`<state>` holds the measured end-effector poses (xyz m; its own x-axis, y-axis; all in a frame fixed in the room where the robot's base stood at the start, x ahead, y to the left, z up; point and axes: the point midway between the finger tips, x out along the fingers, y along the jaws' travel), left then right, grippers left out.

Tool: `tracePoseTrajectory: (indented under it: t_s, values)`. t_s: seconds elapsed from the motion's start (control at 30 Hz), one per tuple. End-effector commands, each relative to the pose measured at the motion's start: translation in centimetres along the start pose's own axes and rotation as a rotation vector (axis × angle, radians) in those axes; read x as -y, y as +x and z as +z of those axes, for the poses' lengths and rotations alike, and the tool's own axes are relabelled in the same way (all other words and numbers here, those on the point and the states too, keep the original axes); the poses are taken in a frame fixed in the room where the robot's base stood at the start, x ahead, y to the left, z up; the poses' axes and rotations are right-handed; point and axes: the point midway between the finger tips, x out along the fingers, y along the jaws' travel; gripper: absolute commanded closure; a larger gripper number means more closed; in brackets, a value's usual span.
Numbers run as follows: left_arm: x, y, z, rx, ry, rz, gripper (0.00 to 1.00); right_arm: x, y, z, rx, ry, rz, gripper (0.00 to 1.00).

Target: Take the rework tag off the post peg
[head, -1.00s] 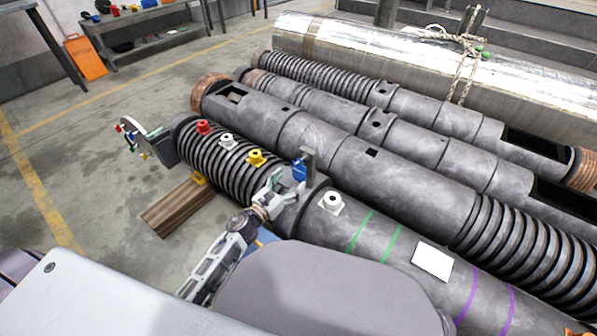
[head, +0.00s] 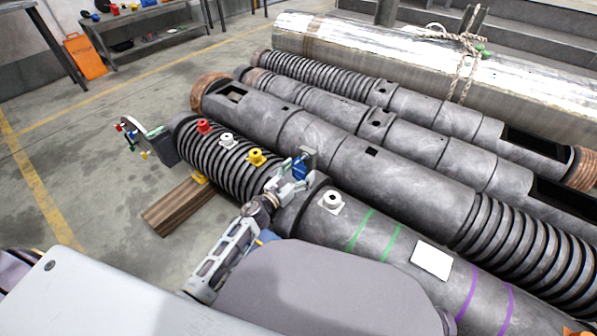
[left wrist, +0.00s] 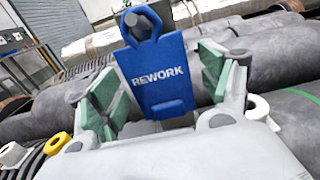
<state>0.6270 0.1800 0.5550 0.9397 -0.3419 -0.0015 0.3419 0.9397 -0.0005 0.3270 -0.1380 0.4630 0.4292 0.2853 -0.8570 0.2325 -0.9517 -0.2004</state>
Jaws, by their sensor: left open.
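The blue rework tag (left wrist: 160,75) hangs by its top loop on the grey post peg (left wrist: 131,20) in the left wrist view. It reads REWORK and has a small ledge low on its face. In the head view the tag (head: 299,168) shows beside the grey post (head: 309,157) on the near barrel. My left gripper (left wrist: 163,82) is open, with one green-padded finger on each side of the tag. A gap shows between the tag and each pad. In the head view the left gripper (head: 293,176) partly covers the tag. My right gripper is not in view.
The near barrel (head: 400,225) carries red (head: 204,127), white (head: 227,140) and yellow (head: 257,157) fittings left of my gripper. Another white fitting (head: 331,203) stands close on its right. More dark barrels lie behind.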

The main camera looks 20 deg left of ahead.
Motion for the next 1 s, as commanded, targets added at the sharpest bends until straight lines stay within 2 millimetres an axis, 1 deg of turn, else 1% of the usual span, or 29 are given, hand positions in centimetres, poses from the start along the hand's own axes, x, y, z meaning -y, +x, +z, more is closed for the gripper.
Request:
tracePoseTrajectory:
  t_s: [0.07,0.1,0.4,0.47,1.0]
  values:
    - [0.0,0.0,0.0,0.0,0.0,0.0,0.21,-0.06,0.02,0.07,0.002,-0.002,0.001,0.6]
    - [0.01,-0.01,0.0,0.0,0.0,0.0,0.24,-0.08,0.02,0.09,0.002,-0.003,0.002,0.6]
    - [0.0,-0.02,0.01,0.0,0.0,0.0,0.63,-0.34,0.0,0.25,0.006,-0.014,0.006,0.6]
    - [0.0,-0.02,0.01,0.0,0.0,0.0,0.69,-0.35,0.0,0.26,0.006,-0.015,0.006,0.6]
    - [0.02,-0.02,0.41,0.001,0.0,0.0,0.69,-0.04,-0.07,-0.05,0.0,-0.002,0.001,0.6]
